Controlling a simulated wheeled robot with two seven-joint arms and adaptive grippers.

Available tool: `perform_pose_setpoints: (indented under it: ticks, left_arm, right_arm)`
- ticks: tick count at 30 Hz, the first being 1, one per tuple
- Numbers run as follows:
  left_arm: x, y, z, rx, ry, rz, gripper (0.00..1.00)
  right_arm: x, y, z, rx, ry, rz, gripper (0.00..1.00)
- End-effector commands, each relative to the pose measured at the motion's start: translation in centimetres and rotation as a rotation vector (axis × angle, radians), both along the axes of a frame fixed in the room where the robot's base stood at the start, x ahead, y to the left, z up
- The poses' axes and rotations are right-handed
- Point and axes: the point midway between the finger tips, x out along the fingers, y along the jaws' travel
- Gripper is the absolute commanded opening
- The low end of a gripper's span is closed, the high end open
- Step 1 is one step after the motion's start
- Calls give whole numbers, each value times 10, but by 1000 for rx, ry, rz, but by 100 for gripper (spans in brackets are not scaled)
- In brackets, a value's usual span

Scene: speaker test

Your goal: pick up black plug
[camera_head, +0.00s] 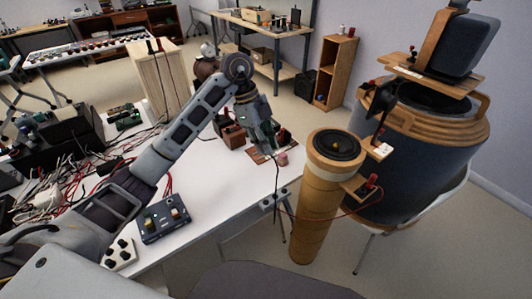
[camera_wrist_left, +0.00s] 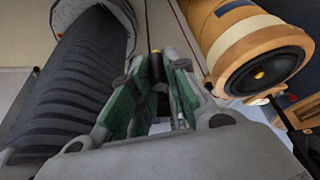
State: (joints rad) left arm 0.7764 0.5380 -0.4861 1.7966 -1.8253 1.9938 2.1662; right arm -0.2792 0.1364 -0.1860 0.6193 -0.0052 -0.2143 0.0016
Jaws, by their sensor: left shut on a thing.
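My left gripper (camera_head: 268,148) reaches over the right end of the white table, pointing down. In the left wrist view its green-padded fingers (camera_wrist_left: 157,82) are shut on a small dark piece with a yellowish band, which looks like the black plug (camera_wrist_left: 157,66). The fingers hide most of the plug. In the head view I cannot make the plug out clearly; a thin black cable hangs down over the table edge just below the gripper. My right gripper is not in view.
A tall cardboard-tube speaker (camera_head: 318,205) stands just right of the table edge, also in the left wrist view (camera_wrist_left: 262,70). A large barrel speaker (camera_head: 415,150) stands behind it. A small pink block (camera_head: 283,158) lies by the gripper. A blue control box (camera_head: 165,220) sits at the front edge.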

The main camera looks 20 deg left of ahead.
Motion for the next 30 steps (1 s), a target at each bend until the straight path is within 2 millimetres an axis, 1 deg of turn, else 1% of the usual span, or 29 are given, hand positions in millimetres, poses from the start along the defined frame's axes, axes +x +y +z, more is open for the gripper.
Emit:
perform_pose_setpoints:
  ticks: [3, 9, 24, 30]
  left_arm:
    - [0, 0, 8, 1, -1, 1, 0]
    - [0, 0, 12, 0, 0, 0, 0]
    - [0, 0, 11, 0, 0, 0, 0]
    - [0, 0, 6, 0, 0, 1, 0]
  right_arm:
    - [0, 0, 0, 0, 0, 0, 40]
    - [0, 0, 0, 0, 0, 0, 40]
    - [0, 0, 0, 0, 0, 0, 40]
    - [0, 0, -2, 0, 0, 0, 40]
